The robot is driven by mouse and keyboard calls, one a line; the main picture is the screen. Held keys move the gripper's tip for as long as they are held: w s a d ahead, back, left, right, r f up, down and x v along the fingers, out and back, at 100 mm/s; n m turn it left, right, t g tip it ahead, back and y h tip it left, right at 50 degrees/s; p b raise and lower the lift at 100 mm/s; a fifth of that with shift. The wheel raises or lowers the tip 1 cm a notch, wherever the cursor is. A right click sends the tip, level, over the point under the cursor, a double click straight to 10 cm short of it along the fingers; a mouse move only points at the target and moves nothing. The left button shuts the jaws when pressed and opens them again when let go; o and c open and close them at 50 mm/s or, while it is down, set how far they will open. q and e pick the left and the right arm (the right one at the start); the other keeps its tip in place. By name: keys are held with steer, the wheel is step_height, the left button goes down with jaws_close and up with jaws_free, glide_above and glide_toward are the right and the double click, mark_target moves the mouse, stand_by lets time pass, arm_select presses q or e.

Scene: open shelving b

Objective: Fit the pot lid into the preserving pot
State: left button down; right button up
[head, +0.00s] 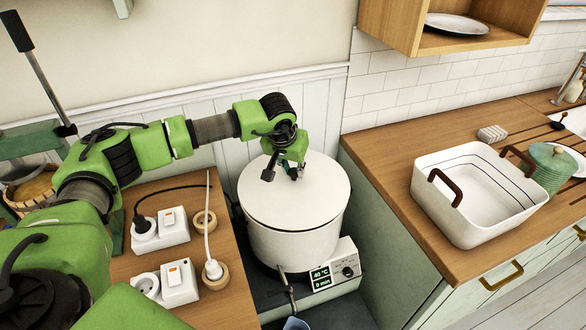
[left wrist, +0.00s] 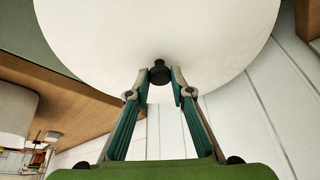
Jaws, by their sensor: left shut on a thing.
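The white round pot lid (head: 290,208) lies level over the top of the white preserving pot (head: 292,248). I cannot tell whether it is fully seated or slightly above the rim. The pot has a control box with a green display at its front. My left gripper (head: 290,172) is over the far part of the lid. In the left wrist view, my left gripper (left wrist: 160,88) has its fingers on both sides of the lid's black knob (left wrist: 159,72), shut on it. The lid's white underside or top (left wrist: 165,30) fills the upper picture. My right gripper is not in view.
A wooden surface (head: 222,285) with white power sockets (head: 177,280) and a cable stands left of the pot. A wooden counter (head: 385,160) at right holds a white basin (head: 455,215) and a green ribbed jar (head: 550,172). A panelled wall is close behind.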

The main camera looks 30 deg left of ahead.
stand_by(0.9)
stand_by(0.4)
arm_select(q)
steer(key=shift+f+b, duration=0.7)
steer(key=shift+b, duration=0.4)
stand_by(0.4)
stand_by(0.4)
steer(key=c, duration=1.7)
jaws_free()
steer(key=o, duration=0.5)
steer(key=shift+f, duration=0.1)
steer(key=shift+o, duration=0.2)
